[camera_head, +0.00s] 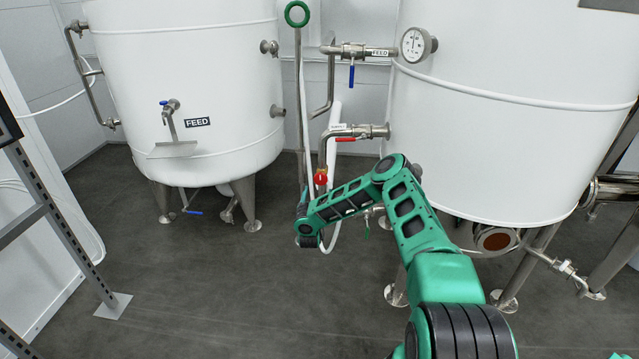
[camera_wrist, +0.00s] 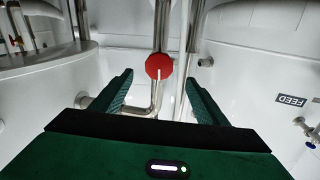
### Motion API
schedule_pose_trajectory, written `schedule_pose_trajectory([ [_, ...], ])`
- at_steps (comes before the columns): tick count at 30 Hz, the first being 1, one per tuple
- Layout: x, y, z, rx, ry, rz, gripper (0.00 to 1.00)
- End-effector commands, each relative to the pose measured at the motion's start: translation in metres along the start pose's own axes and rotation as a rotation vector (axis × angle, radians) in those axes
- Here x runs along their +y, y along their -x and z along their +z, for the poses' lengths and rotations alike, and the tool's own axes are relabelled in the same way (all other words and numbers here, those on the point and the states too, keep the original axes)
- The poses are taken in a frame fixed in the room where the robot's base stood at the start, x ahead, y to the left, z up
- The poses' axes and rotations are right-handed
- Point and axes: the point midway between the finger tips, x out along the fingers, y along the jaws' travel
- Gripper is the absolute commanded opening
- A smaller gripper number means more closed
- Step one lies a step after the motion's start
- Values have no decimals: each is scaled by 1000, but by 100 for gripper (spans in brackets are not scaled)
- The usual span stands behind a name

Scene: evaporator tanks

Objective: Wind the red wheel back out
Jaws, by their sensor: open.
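The red wheel (camera_head: 321,178) is a small round handle on the pipework between the two tanks, just beyond my wrist in the head view. In the wrist view the red wheel (camera_wrist: 159,66) shows face-on in front of a vertical steel pipe. My gripper (camera_wrist: 158,80) is open and empty. Its two green fingers stand wide on either side of the wheel in the picture, with clear gaps left and right. The wheel appears slightly beyond the fingertips; no contact shows. In the head view the fingers are hard to make out.
A red-handled valve (camera_head: 345,139) and a blue-handled valve (camera_head: 351,74) sit above on the right tank (camera_head: 500,140). A green ring wheel (camera_head: 297,14) tops a tall stem close by. The left tank (camera_head: 190,90) stands apart. Open floor (camera_head: 200,290) lies at front left.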

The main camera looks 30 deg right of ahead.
Motion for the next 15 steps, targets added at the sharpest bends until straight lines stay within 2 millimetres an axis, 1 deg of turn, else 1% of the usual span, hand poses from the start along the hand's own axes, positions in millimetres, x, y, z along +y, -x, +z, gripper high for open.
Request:
schedule_pose_trajectory([
  [3, 0, 0, -1, 0, 111, 0, 68],
  [8, 1, -5, 0, 2, 154, 1, 68],
  [11, 0, -14, -1, 3, 154, 1, 68],
  [15, 0, -35, -2, 5, 152, 1, 68],
])
